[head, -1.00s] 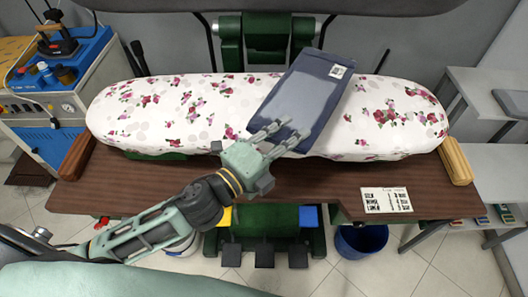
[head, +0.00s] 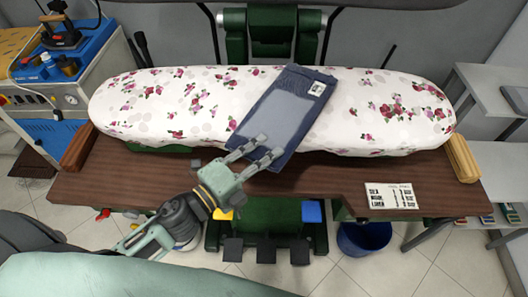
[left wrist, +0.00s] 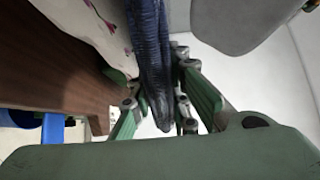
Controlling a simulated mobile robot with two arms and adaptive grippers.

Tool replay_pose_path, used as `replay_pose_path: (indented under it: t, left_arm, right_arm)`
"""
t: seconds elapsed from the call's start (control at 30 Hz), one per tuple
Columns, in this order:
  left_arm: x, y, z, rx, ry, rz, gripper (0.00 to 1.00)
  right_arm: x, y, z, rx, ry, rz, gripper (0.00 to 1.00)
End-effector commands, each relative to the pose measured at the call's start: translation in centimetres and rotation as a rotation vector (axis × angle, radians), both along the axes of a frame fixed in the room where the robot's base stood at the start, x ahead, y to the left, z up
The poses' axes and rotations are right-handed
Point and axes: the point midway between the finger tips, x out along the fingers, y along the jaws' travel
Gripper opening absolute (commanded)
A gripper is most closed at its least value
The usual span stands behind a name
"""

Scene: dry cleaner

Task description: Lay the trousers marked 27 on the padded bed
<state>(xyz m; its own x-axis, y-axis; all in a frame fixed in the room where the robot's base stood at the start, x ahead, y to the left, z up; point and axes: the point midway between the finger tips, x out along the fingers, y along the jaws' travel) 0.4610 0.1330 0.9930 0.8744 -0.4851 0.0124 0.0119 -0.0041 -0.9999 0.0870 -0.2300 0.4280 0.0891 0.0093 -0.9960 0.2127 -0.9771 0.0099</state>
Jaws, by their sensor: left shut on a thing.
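The folded dark blue trousers (head: 284,108) lie slantwise across the middle of the flowered padded bed (head: 160,105). A white tag shows at their upper right end; its number is too small to read. Their lower end hangs over the bed's front edge. My left gripper (head: 254,153) is shut on that lower end, in front of the bed and above the brown board. In the left wrist view the blue cloth (left wrist: 152,60) runs between the green fingers (left wrist: 165,105). My right gripper is not in view.
A brown wooden board (head: 330,180) runs along the bed's front, with a printed card (head: 392,197) at its right. Wooden blocks (head: 462,158) stand at its ends. A blue steam unit with an iron (head: 62,38) stands at the left. Grey shelves (head: 490,90) stand at the right.

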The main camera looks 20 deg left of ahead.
Motion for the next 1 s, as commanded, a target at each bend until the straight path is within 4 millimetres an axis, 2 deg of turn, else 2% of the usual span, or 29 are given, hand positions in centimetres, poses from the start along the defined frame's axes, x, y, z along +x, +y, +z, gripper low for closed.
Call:
replay_pose_path:
  t: [0.03, 0.23, 0.63, 0.77, 1.0]
  left_arm:
    - [0.0, 0.0, -0.1, 0.000, 0.002, 0.000, 0.17]
    - [0.0, 0.0, 0.0, 0.000, 0.001, 0.000, 0.34]
    - [-0.4, 0.2, -0.2, -0.001, 0.003, 0.001, 0.35]
    - [-1.7, 1.0, -0.4, -0.001, 0.004, 0.003, 0.35]
    - [-5.7, 3.1, -0.6, 0.000, 0.006, 0.002, 0.35]
  right_arm:
    - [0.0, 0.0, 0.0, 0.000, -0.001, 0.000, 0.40]
    - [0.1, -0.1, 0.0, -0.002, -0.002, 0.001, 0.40]
    - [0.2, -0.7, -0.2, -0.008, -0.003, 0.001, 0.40]
    - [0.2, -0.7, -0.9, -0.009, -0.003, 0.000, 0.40]
    - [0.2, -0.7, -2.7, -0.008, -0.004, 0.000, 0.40]
